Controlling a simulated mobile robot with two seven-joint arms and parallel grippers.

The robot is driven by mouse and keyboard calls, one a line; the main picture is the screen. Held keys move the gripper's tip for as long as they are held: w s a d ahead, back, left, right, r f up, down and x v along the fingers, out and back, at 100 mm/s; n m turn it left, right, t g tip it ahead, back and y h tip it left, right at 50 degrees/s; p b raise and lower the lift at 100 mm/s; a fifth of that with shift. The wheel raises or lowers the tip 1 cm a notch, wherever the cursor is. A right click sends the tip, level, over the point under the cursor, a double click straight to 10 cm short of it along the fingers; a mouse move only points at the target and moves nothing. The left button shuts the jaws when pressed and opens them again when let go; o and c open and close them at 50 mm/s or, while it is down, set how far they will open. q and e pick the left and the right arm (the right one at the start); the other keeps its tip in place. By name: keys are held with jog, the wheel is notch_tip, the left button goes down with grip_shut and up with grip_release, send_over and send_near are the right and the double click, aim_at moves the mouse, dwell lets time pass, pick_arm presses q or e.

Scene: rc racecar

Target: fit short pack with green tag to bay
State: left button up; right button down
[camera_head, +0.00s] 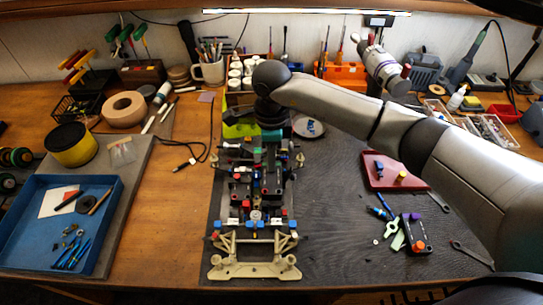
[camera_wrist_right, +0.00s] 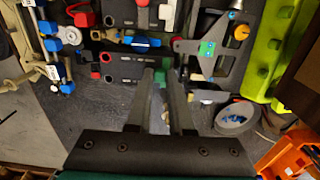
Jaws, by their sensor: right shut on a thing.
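My right gripper (camera_head: 271,135) reaches down over the far half of the car chassis (camera_head: 252,228). In the right wrist view its two fingers (camera_wrist_right: 163,78) are shut on a dark piece with a green tag, the short pack (camera_wrist_right: 165,74). The fingers hide most of this pack. It is at the chassis, beside a dark pack with red spots (camera_wrist_right: 122,68). I cannot tell whether it is seated in the bay, which is largely hidden. My left gripper is not in view.
A red tray (camera_head: 380,180) and a dark pack with purple and orange knobs (camera_head: 413,235) lie right of the chassis. A lime-green part (camera_wrist_right: 283,50) stands near the gripper. A blue tray (camera_head: 105,190) is at left.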

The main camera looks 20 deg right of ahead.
jog(key=shift+b, duration=0.35)
dwell(1.3)
jog(key=shift+f+b, duration=1)
jog(key=shift+f, duration=0.15)
jog(key=c, duration=0.7)
grip_release()
jog(key=shift+c, duration=0.2)
notch_tip(320, 180, up, 15)
jog(key=shift+r, duration=0.15)
